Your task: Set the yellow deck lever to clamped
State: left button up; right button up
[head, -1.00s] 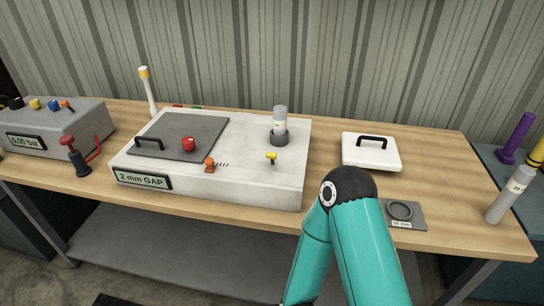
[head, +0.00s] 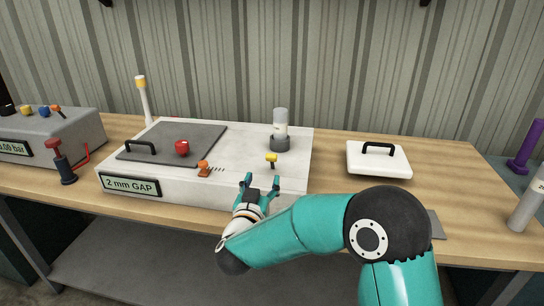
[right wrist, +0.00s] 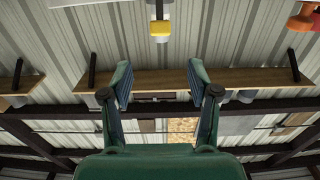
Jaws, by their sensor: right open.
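The yellow deck lever (head: 271,158) stands on the top of the white machine deck (head: 230,193), right of centre and in front of a grey cylinder. Its yellow head also shows at the top middle of the right wrist view (right wrist: 160,28). My right gripper (head: 259,184) is open and empty at the deck's front edge, just in front of the lever and apart from it. In the right wrist view its two fingers (right wrist: 160,85) are spread, with the lever beyond them. No position marks for the lever are readable. My left gripper is out of view.
An orange lever (head: 204,168) with tick marks sits left of the yellow one. A red knob (head: 182,148) is on the dark plate (head: 165,133). The grey cylinder (head: 280,129) stands behind the lever. A white lid (head: 379,161) lies on the bench at right.

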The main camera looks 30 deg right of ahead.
aim_at(271, 158)
jog(key=p+x, duration=0.2)
jog(key=x, duration=1.1)
jog(key=shift+w+f+p, duration=0.1)
jog(key=shift+p, duration=0.25)
grip_shut()
